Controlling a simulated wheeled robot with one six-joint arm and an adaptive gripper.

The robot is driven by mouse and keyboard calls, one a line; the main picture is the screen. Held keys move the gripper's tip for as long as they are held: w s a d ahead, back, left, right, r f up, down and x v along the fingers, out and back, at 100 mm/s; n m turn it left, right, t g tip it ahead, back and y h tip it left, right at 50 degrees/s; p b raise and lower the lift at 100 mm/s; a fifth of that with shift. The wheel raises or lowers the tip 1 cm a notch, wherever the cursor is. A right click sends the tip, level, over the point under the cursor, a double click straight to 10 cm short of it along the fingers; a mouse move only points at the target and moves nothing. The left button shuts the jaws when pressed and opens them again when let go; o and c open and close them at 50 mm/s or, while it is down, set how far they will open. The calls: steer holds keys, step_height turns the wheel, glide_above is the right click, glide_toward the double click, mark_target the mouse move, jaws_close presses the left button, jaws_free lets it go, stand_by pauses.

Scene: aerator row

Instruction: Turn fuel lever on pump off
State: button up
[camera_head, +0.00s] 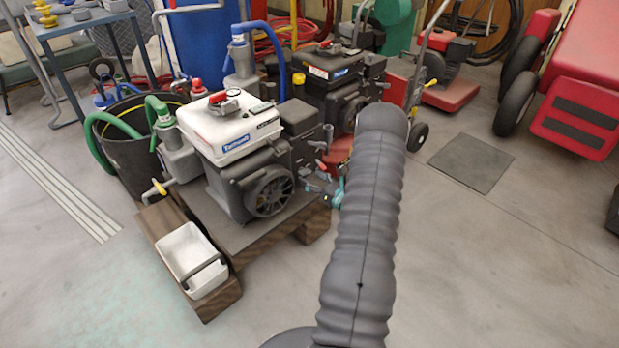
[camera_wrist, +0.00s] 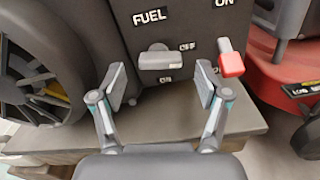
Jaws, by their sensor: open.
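The pump (camera_head: 228,125) with a white-topped tank and dark engine stands on a wooden pallet in the head view. In the wrist view its dark panel carries a grey fuel lever (camera_wrist: 160,59). The lever's bar lies about level under the word FUEL, with OFF at its upper right and ON below it. My gripper (camera_wrist: 160,84) is open and empty, with one finger to the lower left of the lever and one to the lower right. It appears apart from the lever. In the head view my gripper (camera_head: 328,185) is beside the engine, partly hidden by my arm.
A red switch lever (camera_wrist: 231,61) sits close to the right finger in the wrist view. A second pump (camera_head: 340,75) stands behind. A white bin (camera_head: 192,258) lies at the pallet's front, and a black bucket (camera_head: 130,135) with green hose stands left.

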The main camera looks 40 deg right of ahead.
steer(key=shift+w, duration=0.45)
steer(key=c, duration=1.2)
steer(key=shift+o, duration=0.2)
steer(key=shift+f+n+b, duration=0.2)
steer(key=shift+n+b, duration=0.5)
steer(key=shift+b, duration=0.5)
steer(key=shift+r+n, duration=0.2)
steer(key=shift+n, duration=0.3)
steer(key=o, duration=1.2)
steer(key=shift+c, duration=0.2)
steer(key=shift+s, duration=0.1)
